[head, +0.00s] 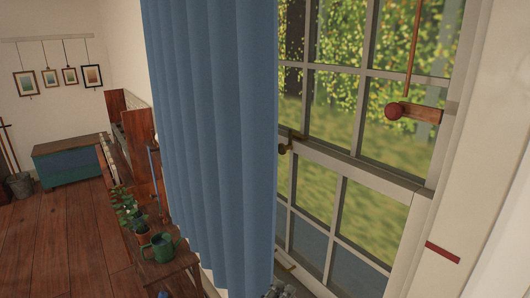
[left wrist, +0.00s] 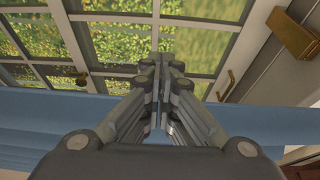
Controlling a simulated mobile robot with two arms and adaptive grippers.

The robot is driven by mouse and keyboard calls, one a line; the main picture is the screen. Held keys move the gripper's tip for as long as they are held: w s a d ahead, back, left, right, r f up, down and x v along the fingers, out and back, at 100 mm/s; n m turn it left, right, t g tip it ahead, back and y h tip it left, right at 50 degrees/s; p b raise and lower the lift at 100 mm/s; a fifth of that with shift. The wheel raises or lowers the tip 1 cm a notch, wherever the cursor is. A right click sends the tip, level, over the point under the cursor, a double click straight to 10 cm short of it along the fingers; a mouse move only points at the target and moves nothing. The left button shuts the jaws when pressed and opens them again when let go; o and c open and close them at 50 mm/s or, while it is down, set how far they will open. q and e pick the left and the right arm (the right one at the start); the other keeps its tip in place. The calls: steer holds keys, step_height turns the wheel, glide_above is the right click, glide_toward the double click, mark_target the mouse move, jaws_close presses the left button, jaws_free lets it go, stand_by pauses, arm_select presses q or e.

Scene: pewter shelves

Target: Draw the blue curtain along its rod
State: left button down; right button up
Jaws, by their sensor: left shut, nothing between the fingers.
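The blue curtain (head: 215,140) hangs in vertical folds in the middle of the head view, beside the window and covering its left part. Its rod is out of view above. In the left wrist view the blue cloth (left wrist: 40,112) runs across both sides behind my left gripper (left wrist: 160,72). That gripper's fingers are shut together with nothing between them, pointing toward the window. In the head view only a small grey part of the left gripper (head: 280,291) shows at the bottom edge, by the curtain's lower right side. My right gripper is not in view.
The window (head: 350,150) has white bars and a brass latch (head: 286,149). A red strip (head: 443,252) marks the right wall. A green watering can (head: 159,248) and potted plants stand left of the curtain.

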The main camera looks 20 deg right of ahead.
mark_target(240, 253)
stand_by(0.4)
arm_select(q)
steer(key=w+a+b, duration=0.1)
steer(key=w+b, duration=0.1)
steer(key=w, duration=0.2)
steer(key=w+a+b, duration=0.2)
steer(key=w+b, duration=0.1)
steer(key=w, duration=0.2)
steer(key=w+a+b, duration=0.2)
steer(key=w+b, duration=0.1)
steer(key=w, duration=0.2)
steer(key=shift+w+a+f, duration=0.1)
steer(key=shift+w+f, duration=0.15)
steer(key=shift+w+a+r, duration=0.1)
steer(key=shift+w, duration=0.15)
steer(key=shift+w+r, duration=0.1)
